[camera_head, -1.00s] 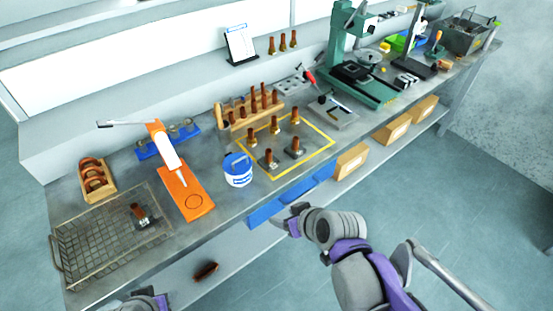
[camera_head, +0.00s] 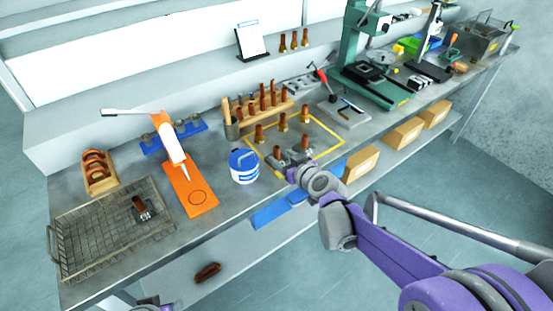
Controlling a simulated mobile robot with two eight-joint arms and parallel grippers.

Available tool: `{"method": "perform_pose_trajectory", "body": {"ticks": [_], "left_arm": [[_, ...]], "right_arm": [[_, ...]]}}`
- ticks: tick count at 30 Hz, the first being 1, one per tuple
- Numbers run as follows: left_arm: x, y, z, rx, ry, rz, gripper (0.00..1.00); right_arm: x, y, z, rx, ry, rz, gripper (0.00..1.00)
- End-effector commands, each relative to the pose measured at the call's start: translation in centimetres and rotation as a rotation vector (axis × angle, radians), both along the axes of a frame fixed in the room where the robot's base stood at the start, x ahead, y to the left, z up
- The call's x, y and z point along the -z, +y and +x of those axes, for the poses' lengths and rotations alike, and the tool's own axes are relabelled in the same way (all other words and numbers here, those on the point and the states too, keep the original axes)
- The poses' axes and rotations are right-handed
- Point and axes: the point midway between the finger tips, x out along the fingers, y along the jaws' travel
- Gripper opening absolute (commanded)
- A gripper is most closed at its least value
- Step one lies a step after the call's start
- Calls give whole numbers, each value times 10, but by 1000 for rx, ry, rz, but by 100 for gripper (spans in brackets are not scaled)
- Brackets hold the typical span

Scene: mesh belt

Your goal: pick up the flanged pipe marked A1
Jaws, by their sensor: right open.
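Several copper-coloured flanged pipes stand on dark or brass flanges inside the yellow-outlined square; one at the front left (camera_head: 278,155) and one at the front right (camera_head: 305,142) are closest to my right gripper. Another flanged pipe (camera_head: 140,206) leans in the wire mesh basket (camera_head: 72,254) at the left. No A1 marking is readable on any of them. My right gripper (camera_head: 293,173) is open and empty at the front edge of the square, just in front of the front pipes, partly hiding that area. Only a sliver of my left arm shows at the bottom edge.
A white-and-blue tub (camera_head: 244,168) stands left of the square, beside an orange board (camera_head: 194,196). A wooden rack (camera_head: 265,108) of pipes stands behind. A green press (camera_head: 355,45) stands at back right. Blue and cardboard bins (camera_head: 361,163) sit below the bench.

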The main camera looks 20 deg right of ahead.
Motion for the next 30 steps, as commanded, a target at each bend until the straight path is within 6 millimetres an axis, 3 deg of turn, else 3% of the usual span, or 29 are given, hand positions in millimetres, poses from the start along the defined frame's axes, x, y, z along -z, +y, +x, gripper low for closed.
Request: {"method": "perform_pose_trajectory", "body": {"ticks": [9,18,28,30], "left_arm": [[1,0,0,0,0,0,50],[1,0,0,0,0,0,50],[1,0,0,0,0,0,50],[1,0,0,0,0,0,50]], "right_arm": [[13,7,41,-1,0,1,62],[15,8,45,-1,0,1,62],[15,8,45,-1,0,1,3],[15,8,45,-1,0,1,0]]}}
